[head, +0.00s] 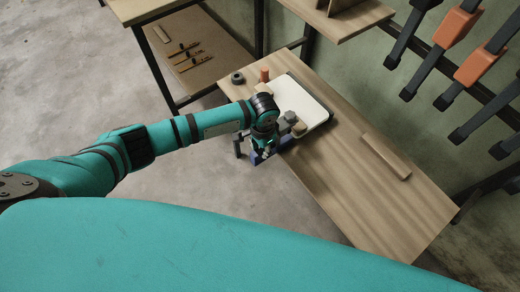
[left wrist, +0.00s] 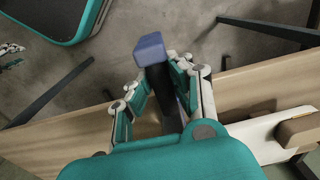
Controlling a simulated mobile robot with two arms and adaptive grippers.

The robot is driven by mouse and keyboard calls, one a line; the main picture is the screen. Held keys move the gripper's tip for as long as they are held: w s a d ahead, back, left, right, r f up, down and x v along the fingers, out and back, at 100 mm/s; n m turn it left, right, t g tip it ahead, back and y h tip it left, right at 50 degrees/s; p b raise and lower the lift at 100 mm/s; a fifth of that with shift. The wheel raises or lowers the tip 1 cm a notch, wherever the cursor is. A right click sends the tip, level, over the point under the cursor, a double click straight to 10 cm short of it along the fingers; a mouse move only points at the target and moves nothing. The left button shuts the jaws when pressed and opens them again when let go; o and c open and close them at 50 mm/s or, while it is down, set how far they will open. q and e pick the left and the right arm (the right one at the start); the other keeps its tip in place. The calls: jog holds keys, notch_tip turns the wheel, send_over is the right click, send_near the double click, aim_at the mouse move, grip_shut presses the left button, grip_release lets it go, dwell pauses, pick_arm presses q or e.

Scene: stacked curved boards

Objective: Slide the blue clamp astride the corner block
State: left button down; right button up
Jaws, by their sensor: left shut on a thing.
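My left gripper (head: 267,147) is at the near left edge of the wooden bench. It is shut on the blue clamp (head: 256,158), which is mostly hidden by the gripper in the head view. In the left wrist view, the clamp's blue end (left wrist: 150,48) and black bar (left wrist: 163,92) show between the fingers (left wrist: 158,74). A tan block (head: 299,129), seemingly the corner block, sits at the near corner of the white curved board (head: 312,102). It also shows in the left wrist view (left wrist: 299,128), to the right of the clamp and apart from it. Part of my right gripper (left wrist: 11,49) shows at the left wrist view's edge, too small to judge.
The bench (head: 395,205) also bears a wooden strip (head: 386,156), an orange piece (head: 264,75), a dark ring (head: 237,78) and a grey round knob (head: 291,116). Orange and black clamps (head: 455,27) hang on the right wall. Open floor lies left of the bench.

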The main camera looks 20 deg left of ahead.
pick_arm(q)
jog(key=shift+w+d+r, duration=0.1)
jog(key=shift+w+d, duration=0.3)
jog(key=shift+w, duration=0.15)
jog(key=shift+p, duration=0.65)
dwell(0.9)
jog(key=shift+w+d, duration=0.15)
jog(key=shift+w+d+b, duration=0.35)
jog(key=shift+w, duration=0.15)
jog(key=shift+p, duration=0.35)
dwell(0.6)
jog(key=shift+w+d, duration=0.1)
dwell(0.4)
jog(key=shift+w+d+b, duration=0.4)
jog(key=shift+w, duration=0.05)
jog(key=shift+w+d, duration=0.1)
jog(key=shift+w, duration=0.05)
